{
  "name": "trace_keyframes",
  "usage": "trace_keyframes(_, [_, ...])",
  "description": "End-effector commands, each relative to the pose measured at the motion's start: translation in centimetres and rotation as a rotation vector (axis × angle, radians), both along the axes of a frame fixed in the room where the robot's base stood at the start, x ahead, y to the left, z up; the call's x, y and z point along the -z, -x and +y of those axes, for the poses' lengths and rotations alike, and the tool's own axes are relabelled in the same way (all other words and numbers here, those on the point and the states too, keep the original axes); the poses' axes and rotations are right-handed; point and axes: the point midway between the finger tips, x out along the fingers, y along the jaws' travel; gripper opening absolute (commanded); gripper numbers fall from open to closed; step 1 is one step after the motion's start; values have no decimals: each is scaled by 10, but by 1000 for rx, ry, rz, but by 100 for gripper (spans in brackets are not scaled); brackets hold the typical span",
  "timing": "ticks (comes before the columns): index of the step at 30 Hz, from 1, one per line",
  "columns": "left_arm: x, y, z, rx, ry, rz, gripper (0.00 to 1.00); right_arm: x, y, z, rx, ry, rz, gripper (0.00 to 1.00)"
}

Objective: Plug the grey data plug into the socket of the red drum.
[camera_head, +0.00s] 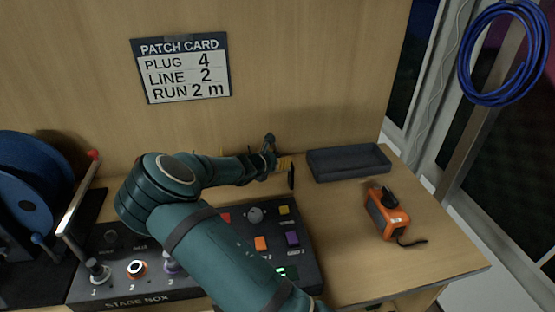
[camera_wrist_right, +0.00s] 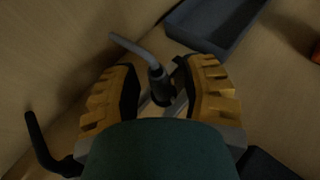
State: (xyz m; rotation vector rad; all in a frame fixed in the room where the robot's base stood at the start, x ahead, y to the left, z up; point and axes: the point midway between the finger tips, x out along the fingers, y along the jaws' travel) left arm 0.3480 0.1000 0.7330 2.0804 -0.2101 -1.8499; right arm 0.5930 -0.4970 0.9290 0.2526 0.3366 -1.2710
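My right gripper (camera_head: 280,163) is over the back of the table, near the wooden wall. Its yellow-padded fingers (camera_wrist_right: 162,90) show in the right wrist view, with a grey plug (camera_wrist_right: 157,78) between them. The plug has a dark collar and a bent grey tail; its front end is hidden. In the head view a small grey piece (camera_head: 270,141) sticks up at the gripper. I see no red drum; a blue drum (camera_head: 35,195) stands at the left. My left gripper is out of view.
The stage box (camera_head: 135,300) lies at the front, partly hidden by my right arm. A dark tray (camera_head: 348,162) is right of my gripper. An orange device (camera_head: 387,215) sits near the right edge. A patch card (camera_head: 182,68) and a blue cable coil (camera_head: 503,100) hang behind.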

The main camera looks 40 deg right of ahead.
Motion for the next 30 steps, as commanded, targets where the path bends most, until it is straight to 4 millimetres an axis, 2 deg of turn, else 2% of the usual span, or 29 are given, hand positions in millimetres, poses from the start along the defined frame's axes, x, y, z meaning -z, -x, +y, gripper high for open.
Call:
trace_keyframes(1, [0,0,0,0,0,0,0,0,0,0,0,0,0,21])
trace_keyframes(3, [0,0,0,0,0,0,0,0,0,0,0,0,0,0])
trace_keyframes(17, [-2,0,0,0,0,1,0,-5,0,0,1,-1,-2,0])
trace_keyframes(20, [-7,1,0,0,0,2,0,-19,0,0,2,-1,-4,0])
trace_keyframes(30, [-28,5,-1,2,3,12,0,-82,0,0,1,-2,-5,0])
